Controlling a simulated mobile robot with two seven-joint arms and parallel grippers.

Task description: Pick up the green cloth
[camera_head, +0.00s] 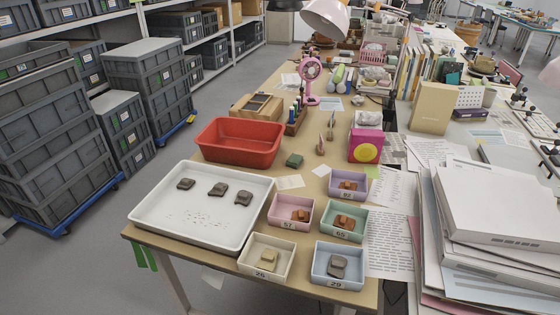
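A small dark green folded piece (294,160), which looks like the green cloth, lies on the tabletop, right of the red tub and above a pale paper slip. It looks compact and blocky; its weave is too small to make out. Brighter green strips (144,256) hang below the table's front left corner; I cannot tell what they are made of. Neither of my grippers is in view, and nothing touches the dark green piece.
A red tub (239,141), a white tray (161,230) with three dark sherds, and several numbered boxes with sherds crowd the table (310,270). A bottle rack (297,122), upright pointed pieces (321,145) and a pink box (366,146) stand close to the green piece.

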